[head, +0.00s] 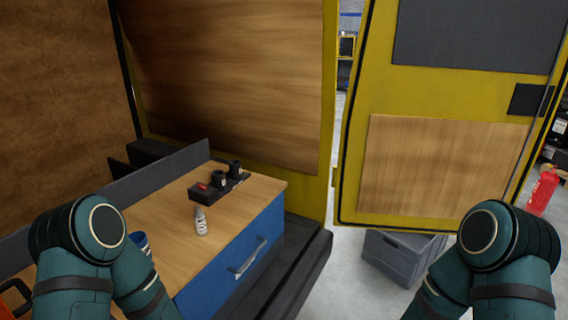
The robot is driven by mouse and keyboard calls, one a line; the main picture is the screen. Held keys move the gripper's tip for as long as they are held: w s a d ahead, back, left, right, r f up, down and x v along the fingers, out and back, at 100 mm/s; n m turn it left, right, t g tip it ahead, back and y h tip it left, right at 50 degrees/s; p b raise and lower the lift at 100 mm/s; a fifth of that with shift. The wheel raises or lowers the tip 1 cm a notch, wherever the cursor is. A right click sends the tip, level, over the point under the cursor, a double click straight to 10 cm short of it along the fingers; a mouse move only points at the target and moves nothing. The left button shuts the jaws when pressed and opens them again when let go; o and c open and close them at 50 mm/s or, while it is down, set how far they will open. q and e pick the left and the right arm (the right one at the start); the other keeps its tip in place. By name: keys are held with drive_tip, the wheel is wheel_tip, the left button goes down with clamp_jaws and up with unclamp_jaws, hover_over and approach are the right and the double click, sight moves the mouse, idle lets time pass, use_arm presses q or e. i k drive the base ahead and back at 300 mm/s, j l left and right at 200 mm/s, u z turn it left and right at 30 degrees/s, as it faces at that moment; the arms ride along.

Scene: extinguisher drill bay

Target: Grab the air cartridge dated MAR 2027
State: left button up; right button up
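A small whitish-grey cartridge (201,222) with a dark-printed label stands on the wooden bench top (262,190); the print is too small to read. Behind it is a black holder (205,196) with two black cylinders (219,180) and a small red mark on its front; I cannot tell whether they are cartridges. No date can be made out. Both my arms show at the lower left and lower right, bent, but both grippers are out of view.
A blue object (140,240) is partly hidden behind my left arm. An orange item (14,297) is at the lower left edge. Below the bench top is a blue drawer (235,262). A yellow door (356,165), grey crate (402,258) and red extinguisher (543,191) are at right.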

sight(199, 215)
drive_tip(key=i+l, duration=1.15)
drive_tip(key=i+l+u, duration=0.15)
drive_tip(key=u, duration=0.35)
drive_tip(key=i+l+u, duration=0.1)
drive_tip(key=l+u, duration=0.35)
